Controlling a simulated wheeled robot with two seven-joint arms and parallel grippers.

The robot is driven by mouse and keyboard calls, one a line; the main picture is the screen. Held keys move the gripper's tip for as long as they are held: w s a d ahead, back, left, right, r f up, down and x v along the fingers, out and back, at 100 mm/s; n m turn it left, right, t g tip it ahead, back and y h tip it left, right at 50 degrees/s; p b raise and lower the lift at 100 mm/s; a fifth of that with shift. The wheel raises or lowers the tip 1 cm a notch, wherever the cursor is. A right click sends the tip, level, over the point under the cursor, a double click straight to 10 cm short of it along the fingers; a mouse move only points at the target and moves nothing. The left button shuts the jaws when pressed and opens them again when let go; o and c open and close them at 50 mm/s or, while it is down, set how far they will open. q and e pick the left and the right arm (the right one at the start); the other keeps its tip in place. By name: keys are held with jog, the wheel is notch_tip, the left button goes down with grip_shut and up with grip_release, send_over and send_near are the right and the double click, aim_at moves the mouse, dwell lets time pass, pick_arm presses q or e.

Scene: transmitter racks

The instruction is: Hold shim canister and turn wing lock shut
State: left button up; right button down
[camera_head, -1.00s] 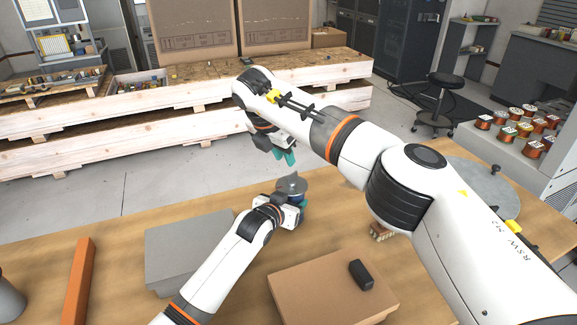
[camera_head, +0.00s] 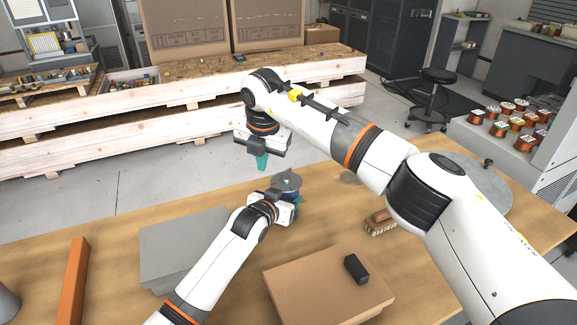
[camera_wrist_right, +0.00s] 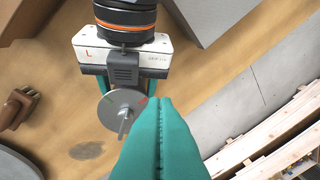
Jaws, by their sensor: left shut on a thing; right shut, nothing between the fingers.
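In the right wrist view, the grey lid (camera_wrist_right: 107,109) carries the wing lock (camera_wrist_right: 124,122), a narrow upright tab. My right gripper (camera_head: 262,162) is above and slightly left of the canister in the head view. Its teal fingers are together and empty, and they also show in the right wrist view (camera_wrist_right: 157,105), apart from the wing lock.
A cardboard box (camera_head: 325,290) with a black block (camera_head: 356,268) on it is in front. A grey box (camera_head: 180,245), an orange bar (camera_head: 72,285) and a brush (camera_head: 381,222) lie on the table. A round grey plate (camera_head: 470,180) is at right.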

notch_tip(320, 180, down, 4)
jog(key=s+r+n+y, duration=0.1)
jog(key=n+y, duration=0.3)
jog(key=y, duration=0.1)
pick_arm(q)
jog(key=shift+d, duration=0.1)
pick_arm(e)
jog(key=n+t+y, duration=0.5)
jog(key=n+t, duration=0.2)
jog(key=n, duration=0.3)
send_near(285, 174)
jog(key=x, duration=0.6)
jog(key=shift+w+a+f, duration=0.1)
jog(key=shift+w+a, duration=0.05)
jog(key=shift+a, duration=0.15)
